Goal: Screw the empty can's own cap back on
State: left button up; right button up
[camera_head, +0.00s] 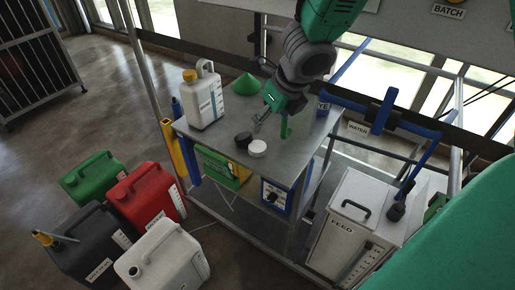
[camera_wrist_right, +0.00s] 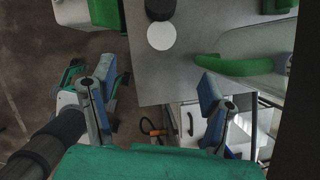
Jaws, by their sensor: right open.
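A white cap (camera_head: 257,148) and a black cap (camera_head: 243,139) lie close together near the front edge of the metal table (camera_head: 215,143). The wrist view shows the white cap (camera_wrist_right: 161,36) and, just above it, the black cap (camera_wrist_right: 160,8). My right gripper (camera_head: 273,122) is open and empty above the table, behind and to the right of the caps. In the wrist view its fingers (camera_wrist_right: 155,95) stand wide apart, below the caps. A white can (camera_head: 165,258) on the floor shows a dark mouth without a cap.
Green (camera_head: 92,177), red (camera_head: 149,193) and black (camera_head: 88,243) cans crowd the floor at left. A feed bin (camera_head: 343,225) stands right.

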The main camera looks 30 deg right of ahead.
jog(key=shift+f, duration=0.1)
jog(key=b, duration=0.5)
send_over(257, 146)
jog(key=s, duration=0.2)
notch_tip(257, 146, down, 8)
jog(key=shift+s+d+r, duration=0.1)
jog(key=shift+r, duration=0.1)
jog(key=shift+f, duration=0.1)
jog(key=b+x, duration=0.2)
jog(key=x, duration=0.3)
jog(key=shift+w+d+f+b, duration=0.15)
jog(key=shift+w+f+b, duration=0.05)
jog(key=shift+b, duration=0.1)
jog(key=shift+r, duration=0.15)
jog(key=shift+s, duration=0.1)
jog(key=c, duration=0.9)
